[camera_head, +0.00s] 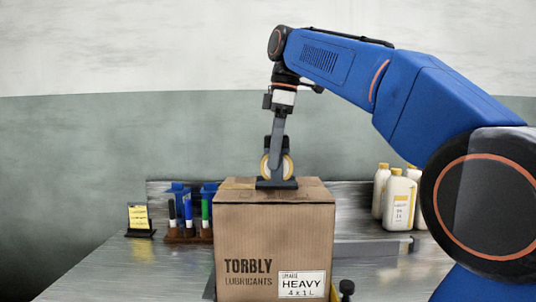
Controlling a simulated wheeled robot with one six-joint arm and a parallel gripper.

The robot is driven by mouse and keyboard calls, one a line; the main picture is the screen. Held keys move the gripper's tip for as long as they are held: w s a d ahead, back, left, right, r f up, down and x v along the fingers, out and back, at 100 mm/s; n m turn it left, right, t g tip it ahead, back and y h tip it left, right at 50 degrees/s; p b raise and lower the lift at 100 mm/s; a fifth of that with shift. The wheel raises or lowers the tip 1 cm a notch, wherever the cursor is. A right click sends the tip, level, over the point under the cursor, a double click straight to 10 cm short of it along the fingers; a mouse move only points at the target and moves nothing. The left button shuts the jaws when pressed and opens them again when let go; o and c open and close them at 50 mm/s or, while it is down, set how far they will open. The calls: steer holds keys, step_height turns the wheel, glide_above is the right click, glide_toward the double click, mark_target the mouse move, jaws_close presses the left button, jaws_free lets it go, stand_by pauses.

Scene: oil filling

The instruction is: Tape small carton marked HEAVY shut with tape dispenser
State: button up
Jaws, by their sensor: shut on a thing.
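A brown carton (275,235) stands on the metal bench, printed TORBLY LUBRICANTS, with a white HEAVY 4x1L label on its front. Its top looks closed, and a strip at its near top edge may be tape, but I cannot tell. My gripper (277,152) points down above the carton and is shut on the tape dispenser (276,183), which has a dark base and a pale yellow roll. The dispenser's base is at the carton's top, seemingly touching it. The jaws' inner faces are hidden.
A wooden rack (187,236) with several markers stands left of the carton, beside a small stand with yellow notes (138,217). Several white bottles (398,200) stand at the right, behind my arm. The bench's left front (130,270) is clear.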

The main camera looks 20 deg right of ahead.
mark_target(287, 154)
steer(key=shift+s+d+f, duration=0.1)
steer(key=shift+s+d, duration=0.2)
steer(key=shift+d, duration=0.5)
steer(key=shift+s+d+f, duration=0.1)
steer(key=shift+s+d, duration=0.15)
steer(key=shift+d, duration=0.5)
steer(key=shift+c, duration=0.4)
steer(key=shift+s+d+r, duration=0.1)
steer(key=shift+s+d, duration=0.15)
steer(key=shift+d, duration=0.6)
steer(key=shift+s+d+r, duration=0.1)
steer(key=shift+s+d, duration=0.2)
steer(key=shift+d, duration=0.5)
steer(key=shift+s+d, duration=0.25)
steer(key=shift+d, duration=0.6)
steer(key=shift+d, duration=0.15)
steer(key=shift+s+d+f, duration=0.1)
steer(key=shift+s+d, duration=0.1)
steer(key=shift+d, duration=0.35)
steer(key=shift+s+d+f, duration=0.1)
steer(key=shift+s+d, duration=0.1)
steer(key=shift+d, duration=0.35)
steer(key=shift+s, duration=0.1)
